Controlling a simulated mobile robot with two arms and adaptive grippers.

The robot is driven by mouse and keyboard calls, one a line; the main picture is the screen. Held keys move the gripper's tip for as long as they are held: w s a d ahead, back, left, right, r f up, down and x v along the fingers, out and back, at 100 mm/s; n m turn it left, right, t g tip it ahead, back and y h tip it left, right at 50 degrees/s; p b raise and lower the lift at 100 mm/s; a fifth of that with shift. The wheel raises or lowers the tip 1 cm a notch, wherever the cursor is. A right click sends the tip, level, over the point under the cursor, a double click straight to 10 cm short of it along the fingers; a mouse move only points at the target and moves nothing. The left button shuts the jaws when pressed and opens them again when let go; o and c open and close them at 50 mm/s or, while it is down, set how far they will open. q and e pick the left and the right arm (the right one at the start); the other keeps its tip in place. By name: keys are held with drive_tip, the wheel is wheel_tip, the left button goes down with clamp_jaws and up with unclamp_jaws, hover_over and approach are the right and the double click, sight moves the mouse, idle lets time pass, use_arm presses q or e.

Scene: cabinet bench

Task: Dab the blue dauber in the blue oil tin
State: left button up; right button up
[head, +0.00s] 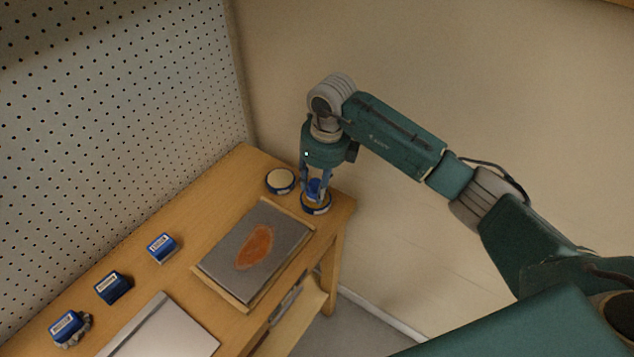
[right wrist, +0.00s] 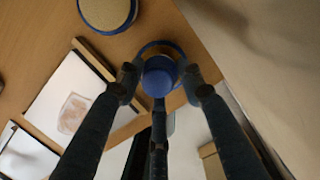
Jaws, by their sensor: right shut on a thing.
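My right gripper (head: 316,187) points straight down at the far right corner of the bench. It is shut on the blue dauber (head: 314,186), whose round blue top also shows between the fingers in the right wrist view (right wrist: 158,76). Directly below is a round blue-sided tin (head: 316,208); its rim shows behind the dauber in the wrist view (right wrist: 160,46). The dauber's lower end is hidden, so I cannot tell whether it touches the tin's contents. A second blue-sided tin (head: 280,181) with a cream top stands just left of it. My left gripper is not in view.
A grey slab with a rust-brown patch (head: 256,246) lies on a wooden board in front of the tins. Several blue blocks with white labels (head: 162,247) stand along the left side, near a pale metal plate (head: 162,330). A pegboard (head: 110,120) rises behind the bench (head: 215,200).

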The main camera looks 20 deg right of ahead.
sight(315, 182)
idle(0.7)
drive_tip(key=shift+s+f+b, duration=0.1)
drive_tip(key=shift+f+b, duration=0.45)
drive_tip(key=shift+f, duration=0.05)
idle(1.4)
drive_tip(key=shift+r, duration=0.15)
drive_tip(key=shift+r+p, duration=1.75)
drive_tip(key=shift+r, duration=1.7)
